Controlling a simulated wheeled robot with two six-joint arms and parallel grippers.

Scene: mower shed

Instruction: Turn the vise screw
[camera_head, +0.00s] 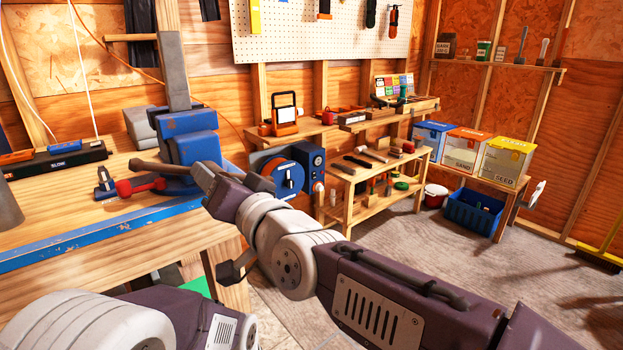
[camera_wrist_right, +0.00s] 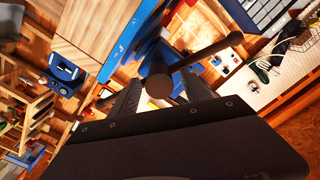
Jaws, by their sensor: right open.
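The blue vise (camera_head: 190,140) stands on the near edge of the wooden workbench, partly hidden by my right gripper. Its brown handle bar (camera_head: 150,168) sticks out to the left in the head view. In the right wrist view, the round dark screw end (camera_wrist_right: 158,87) lies between my fingers, and the handle bar (camera_wrist_right: 208,52) slants up right to a knob. My right gripper (camera_head: 208,178) is open at the front of the vise; it also shows in the right wrist view (camera_wrist_right: 160,92). I cannot tell whether the fingers touch the screw. My left gripper is out of view.
A red-handled tool (camera_head: 140,187) and a small dark plane-like tool (camera_head: 105,184) lie on the workbench (camera_head: 90,222) left of the vise.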

